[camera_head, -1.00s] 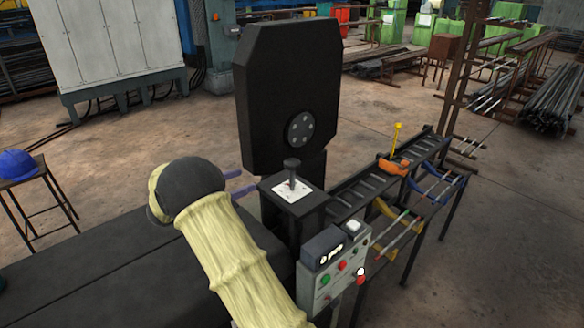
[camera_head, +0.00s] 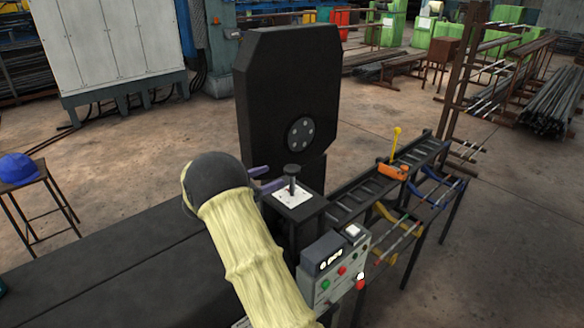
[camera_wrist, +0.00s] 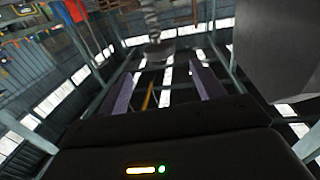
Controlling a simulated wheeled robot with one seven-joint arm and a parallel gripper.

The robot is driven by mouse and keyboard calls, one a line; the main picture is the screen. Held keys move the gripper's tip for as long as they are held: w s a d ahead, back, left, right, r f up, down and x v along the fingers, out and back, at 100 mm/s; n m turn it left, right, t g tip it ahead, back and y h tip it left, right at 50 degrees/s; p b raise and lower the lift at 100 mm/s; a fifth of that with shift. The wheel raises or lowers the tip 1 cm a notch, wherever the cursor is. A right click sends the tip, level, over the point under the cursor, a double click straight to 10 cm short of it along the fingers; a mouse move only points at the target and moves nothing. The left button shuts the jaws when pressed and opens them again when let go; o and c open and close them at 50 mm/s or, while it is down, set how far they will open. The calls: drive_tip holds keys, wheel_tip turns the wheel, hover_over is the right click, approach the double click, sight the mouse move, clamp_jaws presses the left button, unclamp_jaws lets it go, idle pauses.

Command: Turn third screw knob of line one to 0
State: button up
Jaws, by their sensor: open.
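A black knob (camera_head: 292,170) stands upright on a white plate (camera_head: 284,199) on top of a dark post. I cannot read markings on the plate or tell whether this is the third screw knob of line one. My gripper (camera_head: 272,178) has two purple fingers, open and apart, just left of the knob at about its height. Whether they touch it is unclear. In the wrist view the open fingers (camera_wrist: 165,88) show on both sides of an empty gap. Beyond them is a ribbed grey stem (camera_wrist: 152,24) with a wider grey piece below it.
A control box (camera_head: 337,265) with coloured buttons stands below and right of the post. A tall black panel (camera_head: 285,95) with a round hub rises behind. A dark rack (camera_head: 345,208) with an orange part (camera_head: 393,171) extends right.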

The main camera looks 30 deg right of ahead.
sight(285, 171)
drive_tip(key=d+p, duration=0.1)
drive_tip(key=d, duration=0.7)
drive_tip(key=shift+d, duration=0.35)
drive_tip(key=c, duration=1)
